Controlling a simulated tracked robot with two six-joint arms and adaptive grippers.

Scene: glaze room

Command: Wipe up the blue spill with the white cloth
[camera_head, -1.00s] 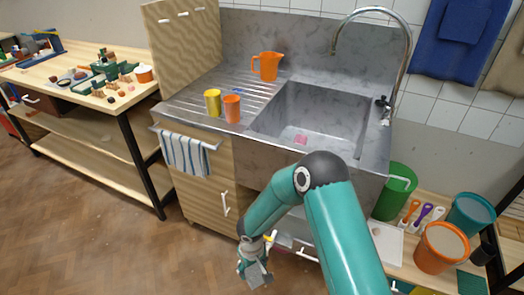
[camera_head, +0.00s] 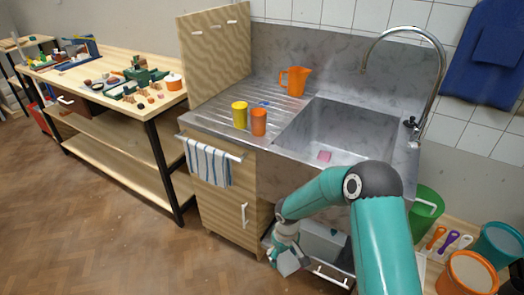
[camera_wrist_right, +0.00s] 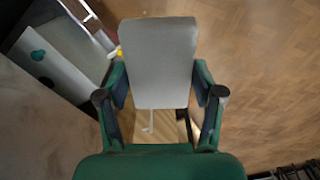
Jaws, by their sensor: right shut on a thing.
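The white cloth shows in the right wrist view as a flat, pale grey-white rectangle (camera_wrist_right: 158,60) between my right gripper's two green fingers. In the head view my right gripper (camera_head: 285,250) is low in front of the sink unit, shut on this pale piece (camera_head: 288,264). It hangs clear of the draining board. A small blue patch (camera_head: 264,103) lies on the ribbed draining board, behind the cups; it looks like the blue spill, partly hidden by the orange cup. My left gripper is not in view.
A yellow cup (camera_head: 240,115), an orange cup (camera_head: 259,122) and an orange jug (camera_head: 295,80) stand on the draining board (camera_head: 205,118). A pink item (camera_head: 324,156) lies in the sink. A striped towel (camera_head: 208,163) hangs on the front rail. A cluttered workbench (camera_head: 105,62) stands left.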

